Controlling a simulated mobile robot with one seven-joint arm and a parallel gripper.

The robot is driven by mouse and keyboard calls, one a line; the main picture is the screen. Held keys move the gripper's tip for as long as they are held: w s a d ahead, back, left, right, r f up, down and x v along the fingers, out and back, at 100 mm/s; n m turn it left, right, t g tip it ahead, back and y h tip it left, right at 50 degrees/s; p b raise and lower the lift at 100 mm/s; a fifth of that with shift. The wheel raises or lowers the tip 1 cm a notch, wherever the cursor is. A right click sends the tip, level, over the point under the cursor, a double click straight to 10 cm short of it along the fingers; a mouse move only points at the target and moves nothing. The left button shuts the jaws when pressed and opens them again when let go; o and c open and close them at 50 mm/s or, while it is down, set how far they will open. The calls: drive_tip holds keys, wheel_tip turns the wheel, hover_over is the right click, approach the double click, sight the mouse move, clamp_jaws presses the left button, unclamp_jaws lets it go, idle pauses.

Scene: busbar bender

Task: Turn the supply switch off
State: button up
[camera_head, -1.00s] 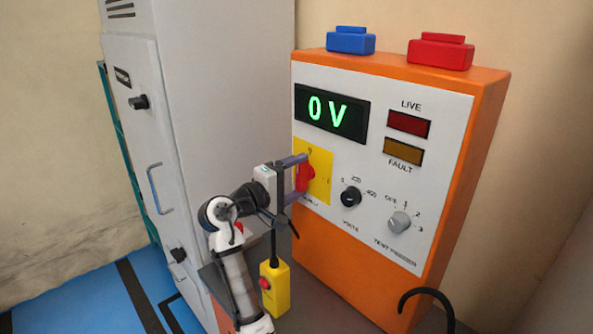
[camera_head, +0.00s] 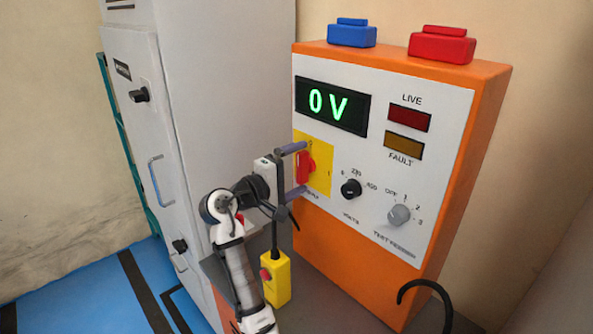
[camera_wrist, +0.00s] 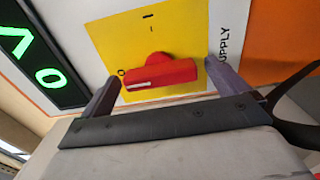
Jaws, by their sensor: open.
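The supply switch is a red handle (camera_head: 304,168) on a yellow plate (camera_head: 321,180), at the left of the orange unit's white front panel. In the wrist view the red handle (camera_wrist: 160,76) lies across the yellow plate (camera_wrist: 180,30), its white mark at the left end, beside the O; the I is at the top. My gripper (camera_head: 294,170) is open in front of the switch, one finger above the handle and one below. In the wrist view my gripper (camera_wrist: 162,78) has a finger beyond each end of the handle, with no clear contact.
The display (camera_head: 332,106) reads 0 V. The LIVE lamp (camera_head: 409,118) and FAULT lamp (camera_head: 404,144) look dim. A black volts knob (camera_head: 351,189) and grey test-feeder knob (camera_head: 399,215) sit right of the switch. A grey cabinet (camera_head: 225,90) stands left; a yellow pendant (camera_head: 276,278) hangs below.

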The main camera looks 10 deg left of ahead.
drive_tip(key=b+v, duration=0.4)
drive_tip(key=v, duration=0.9)
drive_tip(key=shift+s+a+b, duration=0.25)
drive_tip(key=shift+s+b, duration=0.05)
drive_tip(key=shift+b, duration=0.1)
